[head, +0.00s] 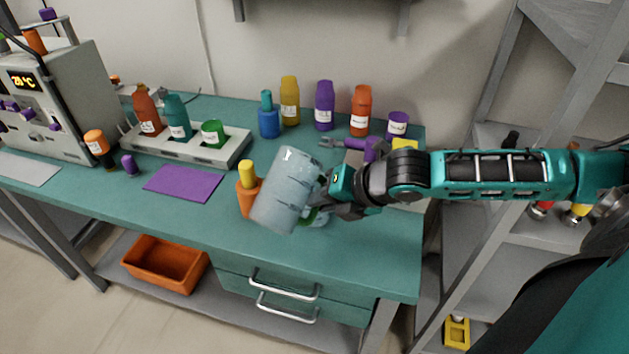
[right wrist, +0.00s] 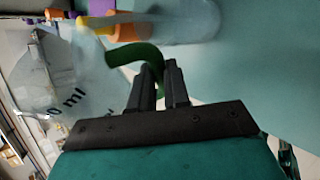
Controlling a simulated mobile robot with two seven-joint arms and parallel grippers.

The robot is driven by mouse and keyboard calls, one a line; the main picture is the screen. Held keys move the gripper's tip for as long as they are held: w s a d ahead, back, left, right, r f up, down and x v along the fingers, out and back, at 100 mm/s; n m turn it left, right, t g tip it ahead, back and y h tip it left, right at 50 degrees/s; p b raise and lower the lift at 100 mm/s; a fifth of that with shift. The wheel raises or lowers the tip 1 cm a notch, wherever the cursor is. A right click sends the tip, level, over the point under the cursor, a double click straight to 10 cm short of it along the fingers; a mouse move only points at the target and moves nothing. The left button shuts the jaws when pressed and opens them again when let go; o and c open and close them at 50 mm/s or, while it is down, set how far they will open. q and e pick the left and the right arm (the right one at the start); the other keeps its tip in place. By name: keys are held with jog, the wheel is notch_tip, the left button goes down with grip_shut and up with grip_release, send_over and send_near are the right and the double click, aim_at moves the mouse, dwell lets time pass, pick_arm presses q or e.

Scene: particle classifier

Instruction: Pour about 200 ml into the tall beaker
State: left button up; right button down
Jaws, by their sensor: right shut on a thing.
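My right gripper (head: 325,195) is shut on the green handle (right wrist: 140,54) of a clear measuring jug (head: 282,192). The jug is tilted, held over the teal bench near its front. In the right wrist view the jug (right wrist: 75,82) fills the left side, with part of an "ml" marking readable. Another clear glass vessel, probably the tall beaker (right wrist: 195,22), stands beyond the handle on the bench. In the head view it is mostly hidden behind the jug and gripper. I cannot tell the liquid level in either. My left gripper is not in view.
An orange bottle with a yellow cap (head: 247,200) stands close left of the jug. A purple mat (head: 183,184) and a grey rack (head: 236,148) with bottles lie further left. Several coloured bottles stand at the back, including a purple one (head: 324,106). The front right bench is clear.

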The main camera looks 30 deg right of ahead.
jog(key=shift+a+r+y, duration=0.15)
jog(key=shift+a+y, duration=0.05)
jog(key=shift+y, duration=0.1)
dwell(0.9)
jog(key=shift+s+a+r+m+y, duration=0.1)
jog(key=shift+a+r+m+y, duration=0.05)
jog(key=shift+m+y, duration=0.2)
dwell(1.2)
jog(key=n+h, duration=0.1)
jog(key=d+r+n+t+h, duration=0.1)
jog(key=h, duration=0.1)
jog(key=shift+w+r, duration=0.1)
jog(key=shift+w, duration=0.1)
